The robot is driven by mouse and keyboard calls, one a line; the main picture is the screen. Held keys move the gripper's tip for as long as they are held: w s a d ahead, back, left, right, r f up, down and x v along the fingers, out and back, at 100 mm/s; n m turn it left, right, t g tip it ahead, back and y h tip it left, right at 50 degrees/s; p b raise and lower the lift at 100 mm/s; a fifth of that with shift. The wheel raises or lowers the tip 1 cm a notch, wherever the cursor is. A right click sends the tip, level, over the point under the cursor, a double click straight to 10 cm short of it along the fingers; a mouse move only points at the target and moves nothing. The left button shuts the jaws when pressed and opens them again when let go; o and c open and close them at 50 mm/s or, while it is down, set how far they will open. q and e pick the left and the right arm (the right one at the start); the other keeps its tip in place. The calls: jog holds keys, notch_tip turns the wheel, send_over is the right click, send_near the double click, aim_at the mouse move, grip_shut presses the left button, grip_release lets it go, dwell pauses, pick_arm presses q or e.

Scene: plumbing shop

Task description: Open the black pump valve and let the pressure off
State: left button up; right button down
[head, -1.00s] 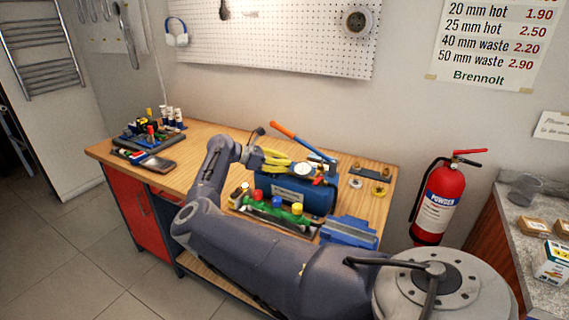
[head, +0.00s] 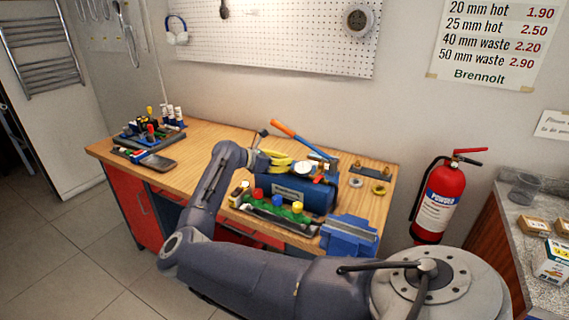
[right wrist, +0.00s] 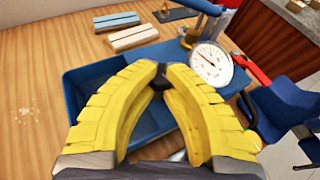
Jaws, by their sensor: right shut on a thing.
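The test pump stands on the wooden bench, with a blue tank (head: 308,198) that also shows in the right wrist view (right wrist: 85,92). Its white round gauge (head: 303,170) has a red needle in the right wrist view (right wrist: 211,63). A red lever (right wrist: 248,68) sits beside the gauge. The long orange pump handle (head: 285,131) slants up behind. My right gripper (right wrist: 160,82) has yellow fingers closed at the tips on the small black valve knob (right wrist: 159,76) above the tank. Most of the knob is hidden between the fingertips. My left gripper is not in view.
A blue vise (head: 349,235) stands at the bench's front right corner. A green manifold with coloured caps (head: 277,202) lies in front of the pump. Brass rings and a fitting board (head: 371,170) are on the right.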

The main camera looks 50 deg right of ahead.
jog(key=shift+s+d+r, duration=0.1)
jog(key=shift+d+r, duration=0.2)
jog(key=shift+r, duration=0.4)
jog(key=c, duration=1.4)
grip_release()
jog(key=shift+d, duration=0.1)
jog(key=shift+c, duration=0.2)
jog(key=shift+o, duration=1.2)
jog(key=shift+s, duration=0.1)
jog(key=shift+o, duration=0.4)
jog(key=shift+a+f, duration=0.25)
jog(key=shift+f, duration=0.15)
jog(key=shift+f, duration=0.1)
